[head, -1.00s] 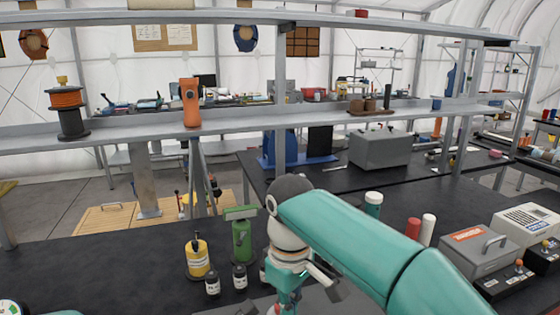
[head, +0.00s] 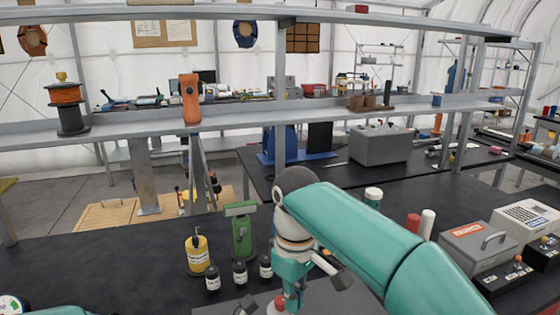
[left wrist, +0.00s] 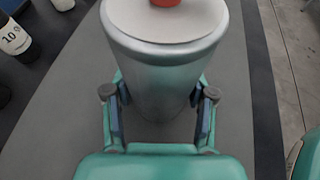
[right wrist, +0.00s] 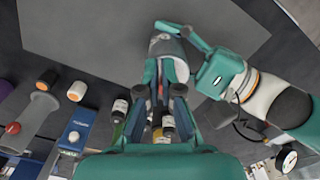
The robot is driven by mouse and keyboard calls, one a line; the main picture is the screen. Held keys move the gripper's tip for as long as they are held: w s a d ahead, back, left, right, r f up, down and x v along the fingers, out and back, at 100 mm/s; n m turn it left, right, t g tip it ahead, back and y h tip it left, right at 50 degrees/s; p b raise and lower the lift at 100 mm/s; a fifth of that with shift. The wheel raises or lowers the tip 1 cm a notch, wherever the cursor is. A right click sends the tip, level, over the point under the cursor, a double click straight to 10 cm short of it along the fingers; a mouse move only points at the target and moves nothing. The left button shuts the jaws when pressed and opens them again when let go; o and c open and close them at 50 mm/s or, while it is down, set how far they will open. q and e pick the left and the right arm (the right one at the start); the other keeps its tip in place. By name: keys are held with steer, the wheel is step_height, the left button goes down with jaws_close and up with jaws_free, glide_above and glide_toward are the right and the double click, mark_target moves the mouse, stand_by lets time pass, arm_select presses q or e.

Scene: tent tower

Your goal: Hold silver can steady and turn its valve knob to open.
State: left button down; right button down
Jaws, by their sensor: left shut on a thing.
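The silver can (left wrist: 160,75) stands upright on a grey mat in the left wrist view, with a red valve knob (left wrist: 165,3) on its pale top, cut by the frame edge. My left gripper (left wrist: 158,112) is shut around the can's sides. In the head view the knob (head: 281,302) shows low at the bottom edge, just below my right gripper (head: 290,288). The right wrist view shows the can (right wrist: 168,48) beyond my right gripper's fingers, which are apart. Whether they touch the knob is hidden.
A yellow bottle (head: 197,254), a green device (head: 240,235) and several small dark bottles (head: 240,274) stand left of my right gripper. A red cylinder (head: 412,225) and grey boxes (head: 477,246) stand to the right.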

steer(key=shift+d, duration=0.15)
step_height(320, 180, up, 6)
steer(key=shift+d, duration=0.25)
stand_by(0.5)
steer(key=shift+s, duration=0.1)
steer(key=shift+s+a+f, duration=0.2)
steer(key=shift+a+f, duration=0.15)
steer(key=shift+f, duration=0.65)
steer(key=shift+s+a+f, duration=0.25)
steer(key=shift+a+f, duration=0.1)
steer(key=shift+f, duration=0.65)
steer(key=shift+s+a+f, duration=0.2)
steer(key=shift+a+f, duration=0.15)
steer(key=shift+f, duration=0.65)
steer(key=shift+w, duration=0.15)
